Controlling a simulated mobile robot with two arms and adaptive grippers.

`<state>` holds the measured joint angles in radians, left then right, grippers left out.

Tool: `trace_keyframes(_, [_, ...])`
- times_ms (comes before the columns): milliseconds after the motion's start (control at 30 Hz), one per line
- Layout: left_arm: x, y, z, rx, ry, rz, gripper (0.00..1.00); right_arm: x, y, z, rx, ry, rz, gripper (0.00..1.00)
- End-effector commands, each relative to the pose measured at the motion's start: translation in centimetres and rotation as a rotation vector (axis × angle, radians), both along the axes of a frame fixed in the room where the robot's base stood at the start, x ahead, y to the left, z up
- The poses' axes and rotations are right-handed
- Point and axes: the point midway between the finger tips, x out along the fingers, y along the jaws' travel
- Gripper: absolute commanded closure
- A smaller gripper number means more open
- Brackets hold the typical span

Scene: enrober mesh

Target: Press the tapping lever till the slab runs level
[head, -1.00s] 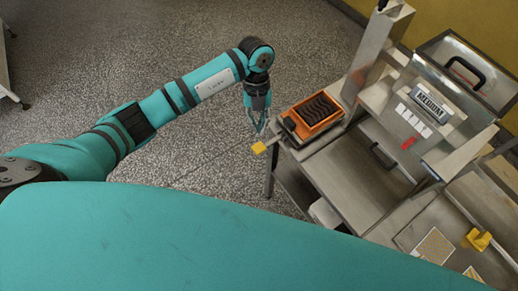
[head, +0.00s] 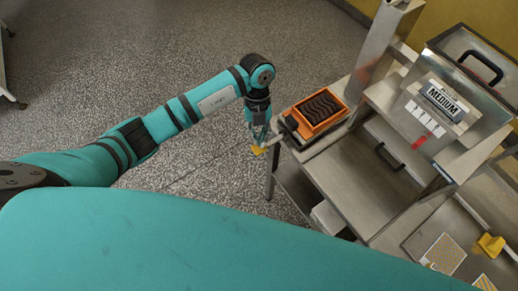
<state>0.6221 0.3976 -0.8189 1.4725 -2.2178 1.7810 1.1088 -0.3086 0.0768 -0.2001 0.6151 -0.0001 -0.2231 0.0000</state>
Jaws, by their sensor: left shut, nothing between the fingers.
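The orange mould tray (head: 320,111) holds a dark brown slab (head: 319,106) whose surface shows wavy ridges. It sits on a small dark base at the left end of the steel machine. The tapping lever's yellow pad (head: 258,150) sticks out to the left of the tray, low beside the machine's edge. My left gripper (head: 259,140) points down right at the lever's pad, its fingers shut and empty. The fingertips partly cover the pad; I cannot tell whether they touch it. My right gripper is not in view.
The steel machine (head: 352,180) fills the right side, with a box labelled MEDIUM (head: 446,101) and a black-handled lid (head: 482,66). A yellow piece (head: 490,245) and patterned cards (head: 443,254) lie at lower right.

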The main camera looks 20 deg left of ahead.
Motion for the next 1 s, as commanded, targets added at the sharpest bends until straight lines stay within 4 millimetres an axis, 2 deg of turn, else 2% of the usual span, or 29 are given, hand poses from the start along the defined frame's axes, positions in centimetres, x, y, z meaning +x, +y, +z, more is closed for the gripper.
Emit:
trace_keyframes(100, [-0.2, -0.1, -0.8, 0.0, -0.001, 0.0, 1.0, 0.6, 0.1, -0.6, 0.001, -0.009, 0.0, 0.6])
trace_keyframes(500, [-0.2, -0.1, -1.0, 0.0, -0.001, 0.0, 1.0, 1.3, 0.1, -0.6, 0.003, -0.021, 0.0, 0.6])
trace_keyframes(733, [-0.2, 0.0, -3.5, 0.001, -0.001, 0.0, 1.0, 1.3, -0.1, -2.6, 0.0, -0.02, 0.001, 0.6])
trace_keyframes(1000, [0.2, 0.1, -2.9, 0.001, -0.002, 0.001, 1.0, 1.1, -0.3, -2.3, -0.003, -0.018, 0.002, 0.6])
